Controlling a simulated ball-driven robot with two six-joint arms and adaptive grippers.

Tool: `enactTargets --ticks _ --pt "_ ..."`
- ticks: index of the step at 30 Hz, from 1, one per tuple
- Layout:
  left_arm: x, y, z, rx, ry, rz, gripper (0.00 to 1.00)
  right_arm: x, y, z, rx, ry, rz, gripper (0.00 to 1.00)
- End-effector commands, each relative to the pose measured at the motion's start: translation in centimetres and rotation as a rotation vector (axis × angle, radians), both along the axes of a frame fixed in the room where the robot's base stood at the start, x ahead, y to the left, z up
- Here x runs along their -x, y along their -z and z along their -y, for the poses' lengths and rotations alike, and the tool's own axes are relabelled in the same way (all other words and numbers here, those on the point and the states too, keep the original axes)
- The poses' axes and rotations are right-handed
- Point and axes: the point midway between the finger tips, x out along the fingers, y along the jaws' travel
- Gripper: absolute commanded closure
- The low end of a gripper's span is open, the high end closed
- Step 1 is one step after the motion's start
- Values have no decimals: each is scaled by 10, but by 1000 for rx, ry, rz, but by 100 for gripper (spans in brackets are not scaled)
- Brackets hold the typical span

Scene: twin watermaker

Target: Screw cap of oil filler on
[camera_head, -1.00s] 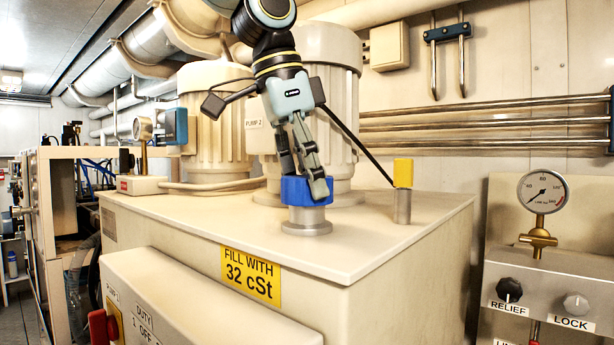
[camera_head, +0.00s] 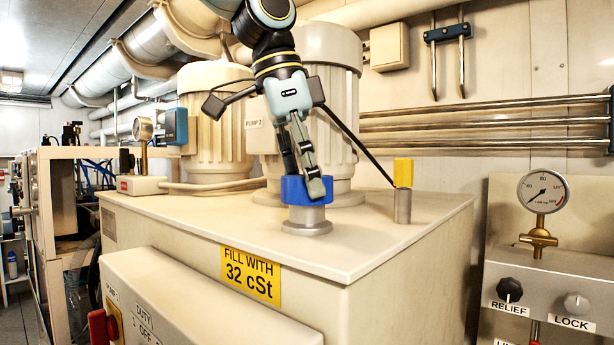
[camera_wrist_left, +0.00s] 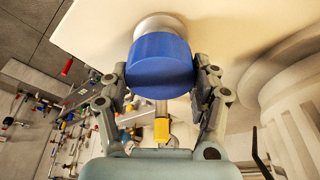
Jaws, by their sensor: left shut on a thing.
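The blue oil filler cap (camera_head: 293,190) sits on top of the short grey filler neck (camera_head: 307,221) on the cream tank top. It looks level there; the threads are hidden. My left gripper (camera_head: 305,188) comes down from above and is shut on the cap. In the left wrist view the cap (camera_wrist_left: 160,62) lies between the two fingers of my left gripper (camera_wrist_left: 161,82), one on each side. The pale flange of the neck (camera_wrist_left: 158,24) shows behind the cap. My right gripper is not in view.
A grey post with a yellow top (camera_head: 403,173) stands to the right on the tank top (camera_head: 390,235). Pump motors (camera_head: 212,130) stand behind. A gauge panel (camera_head: 545,270) is at the right. The tank top's front right is clear.

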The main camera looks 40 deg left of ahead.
Motion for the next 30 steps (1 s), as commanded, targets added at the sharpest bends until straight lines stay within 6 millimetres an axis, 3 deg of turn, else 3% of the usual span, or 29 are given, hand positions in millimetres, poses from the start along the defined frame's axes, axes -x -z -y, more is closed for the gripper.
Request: enactTargets --ticks 7,14,15,21,30 --pt "0 -1 0 2 215 0 92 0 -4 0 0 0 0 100" --pt "0 0 0 2 242 1 92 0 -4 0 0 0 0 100" --pt "0 0 0 2 241 0 33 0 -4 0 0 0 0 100" --pt "0 0 0 1 241 0 10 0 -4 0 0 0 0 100" --pt "0 -3 0 1 241 0 10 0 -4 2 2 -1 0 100"
